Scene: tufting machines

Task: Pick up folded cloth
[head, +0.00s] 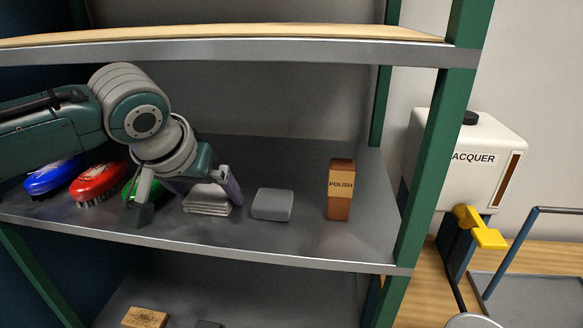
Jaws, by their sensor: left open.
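A light grey folded cloth (206,200) lies on the middle shelf (300,237), its stacked layers facing the front. My left gripper (184,197) reaches in from the left and is open, one finger left of the cloth and the other at its right end. Part of the cloth's back is hidden by the gripper. I cannot tell whether the fingers touch it. My right gripper is not in view.
A grey block (272,204) lies just right of the cloth, with a brown polish container (341,190) farther right. Blue (52,178), red (98,184) and green (131,188) brushes are on the left. The upper shelf (230,50) is overhead. A lacquer tank (465,155) stands outside the rack.

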